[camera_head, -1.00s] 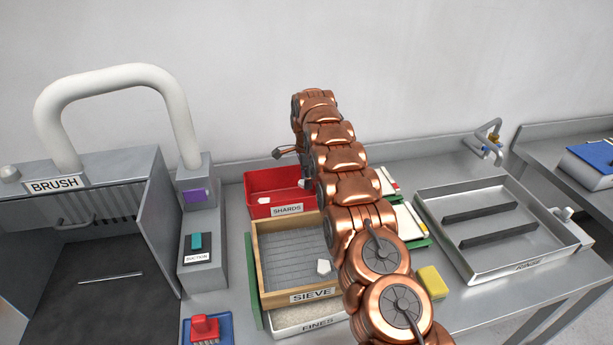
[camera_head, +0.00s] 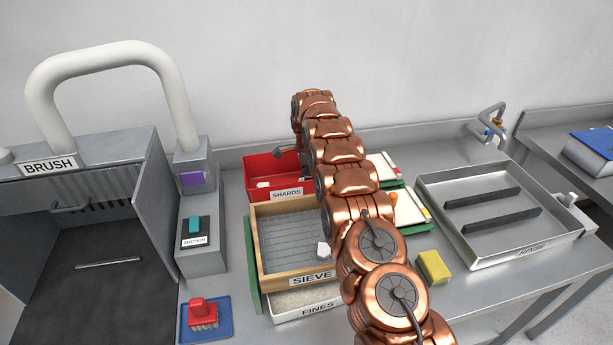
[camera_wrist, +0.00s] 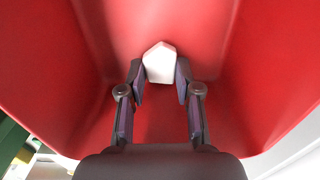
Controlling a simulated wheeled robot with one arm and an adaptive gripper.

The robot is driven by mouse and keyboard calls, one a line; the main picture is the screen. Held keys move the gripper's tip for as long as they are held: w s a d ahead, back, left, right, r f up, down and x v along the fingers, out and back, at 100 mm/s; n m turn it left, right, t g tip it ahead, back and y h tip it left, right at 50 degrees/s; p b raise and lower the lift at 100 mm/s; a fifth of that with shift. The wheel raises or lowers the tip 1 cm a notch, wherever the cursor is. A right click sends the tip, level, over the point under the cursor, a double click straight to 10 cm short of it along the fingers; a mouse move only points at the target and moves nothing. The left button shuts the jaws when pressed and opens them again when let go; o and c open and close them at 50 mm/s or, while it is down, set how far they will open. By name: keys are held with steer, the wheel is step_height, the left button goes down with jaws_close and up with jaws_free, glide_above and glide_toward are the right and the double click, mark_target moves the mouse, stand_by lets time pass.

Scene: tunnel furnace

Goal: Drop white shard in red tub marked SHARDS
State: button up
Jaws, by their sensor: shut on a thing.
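The red tub marked SHARDS (camera_head: 250,172) stands on the bench behind the sieve, partly hidden by my arm. In the wrist view its red walls (camera_wrist: 250,60) surround my gripper. My gripper (camera_wrist: 160,75) is shut on the white shard (camera_wrist: 160,62), a pale angular piece between the fingertips, over the tub's inside. I cannot tell how high it is above the tub floor. In the head view my fingertips are hidden, and a small white piece (camera_head: 263,184) shows inside the tub.
The wooden sieve (camera_head: 310,279) is in front of the tub, with another white piece (camera_head: 323,249) in it. The FINES tray (camera_head: 318,310) is below. The suction post (camera_head: 200,250) stands left, a yellow sponge (camera_head: 433,267) and a metal tray (camera_head: 480,262) right.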

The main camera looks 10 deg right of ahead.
steer(key=o, duration=1.1)
